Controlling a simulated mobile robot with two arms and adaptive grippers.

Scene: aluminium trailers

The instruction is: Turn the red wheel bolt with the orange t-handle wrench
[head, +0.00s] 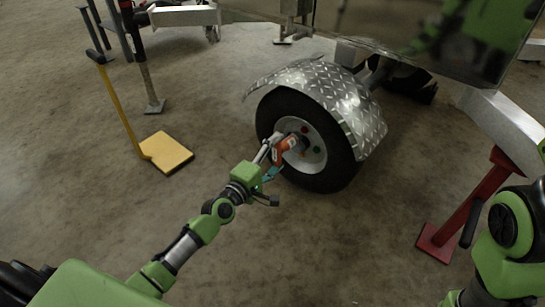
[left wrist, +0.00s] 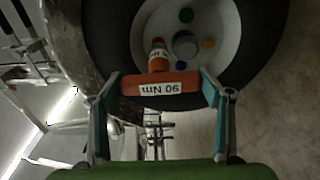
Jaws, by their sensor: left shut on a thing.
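The orange t-handle wrench (head: 287,144) is held in front of the trailer wheel (head: 322,170). Its labelled cross bar (left wrist: 160,84) lies between the fingers of my left gripper (left wrist: 158,88), which is shut on it. The wrench's shaft points at the hub. The red wheel bolt (head: 304,130) shows at the upper part of the white rim; in the left wrist view a bit of red (left wrist: 157,41) shows at the shaft's far end. I cannot tell whether the wrench is seated on the bolt. My right gripper is out of view.
Green (left wrist: 186,15), orange (left wrist: 208,43) and blue (left wrist: 181,65) bolts surround the hub cap. A metal fender (head: 318,87) arches over the wheel. A yellow-based stand (head: 167,151) is at left, a red support (head: 458,215) at right. The floor between is clear.

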